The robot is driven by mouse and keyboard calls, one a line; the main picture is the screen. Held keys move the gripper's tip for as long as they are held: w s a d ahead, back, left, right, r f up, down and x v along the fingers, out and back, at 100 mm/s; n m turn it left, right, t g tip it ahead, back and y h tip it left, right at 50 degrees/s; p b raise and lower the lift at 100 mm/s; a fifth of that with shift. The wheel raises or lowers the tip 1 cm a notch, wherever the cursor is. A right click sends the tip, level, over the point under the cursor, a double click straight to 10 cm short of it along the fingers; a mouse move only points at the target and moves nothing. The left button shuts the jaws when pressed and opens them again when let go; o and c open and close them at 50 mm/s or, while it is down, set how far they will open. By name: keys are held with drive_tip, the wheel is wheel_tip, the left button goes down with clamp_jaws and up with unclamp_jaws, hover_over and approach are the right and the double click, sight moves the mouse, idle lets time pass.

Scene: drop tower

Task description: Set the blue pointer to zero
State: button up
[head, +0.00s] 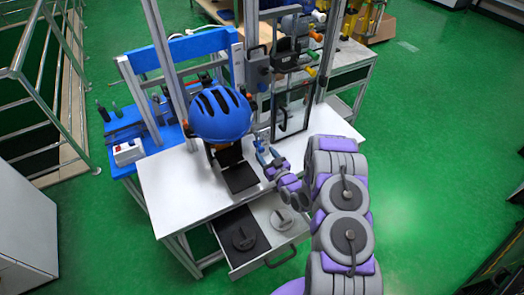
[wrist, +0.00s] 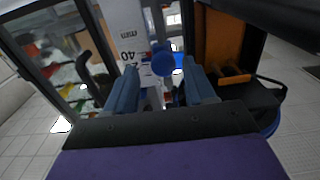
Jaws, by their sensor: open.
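The blue pointer (wrist: 168,64) shows in the wrist view as a round blue knob in front of a white scale (wrist: 129,42) marked "mm" and "40". My gripper (wrist: 162,82) is open, its two blue fingers on either side of the knob's lower part. I cannot tell whether they touch it. In the head view my gripper (head: 267,151) is over the white table, just right of the black block under the helmet. The pointer's exact reading is not legible, and the pointer is not distinct in the head view.
A blue helmet (head: 220,114) hangs in the tower left of my gripper. A clear-paned door frame (head: 292,115) stands close on the right. An open drawer (head: 262,232) with grey and black discs juts out below the white table (head: 180,190).

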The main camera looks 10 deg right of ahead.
sight(262, 151)
drive_tip(key=shift+a+b+x, duration=0.15)
drive_tip(key=shift+x, duration=0.8)
drive_tip(key=shift+a+b+x, duration=0.15)
drive_tip(key=shift+x, duration=0.85)
drive_tip(key=shift+s+d, duration=0.1)
drive_tip(key=shift+d, duration=0.05)
drive_tip(key=shift+c, duration=0.2)
drive_tip(key=c, duration=0.3)
clamp_jaws()
